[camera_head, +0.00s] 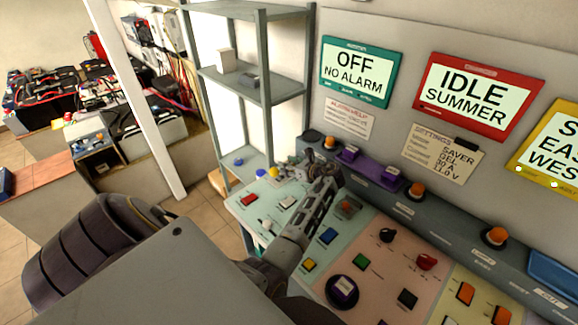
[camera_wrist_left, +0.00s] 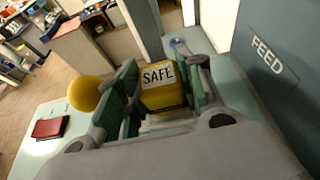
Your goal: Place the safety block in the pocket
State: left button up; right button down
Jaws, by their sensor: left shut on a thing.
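My left gripper (camera_head: 322,176) is over the back-left part of the sloped control desk, close to the ledge along the wall panel. In the left wrist view its green-padded fingers stand on both sides of the yellow safety block (camera_wrist_left: 162,96), and it is shut on it. The block has a white label reading SAFE. I cannot make out the block in the head view, where the gripper hides it. I cannot pick out the pocket for certain in either view. My right gripper is not in view.
The desk (camera_head: 330,215) carries several coloured buttons and knobs. A red button (camera_head: 249,199) lies near its left edge. A yellow ball-shaped knob (camera_wrist_left: 85,93) is left of the fingers. Purple pieces (camera_head: 390,180) sit on the ledge. A grey shelf (camera_head: 262,95) stands behind.

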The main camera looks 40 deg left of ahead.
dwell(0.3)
pick_arm(q)
jog(key=o, duration=1.1)
jog(key=shift+f, duration=0.1)
jog(key=shift+c, duration=0.2)
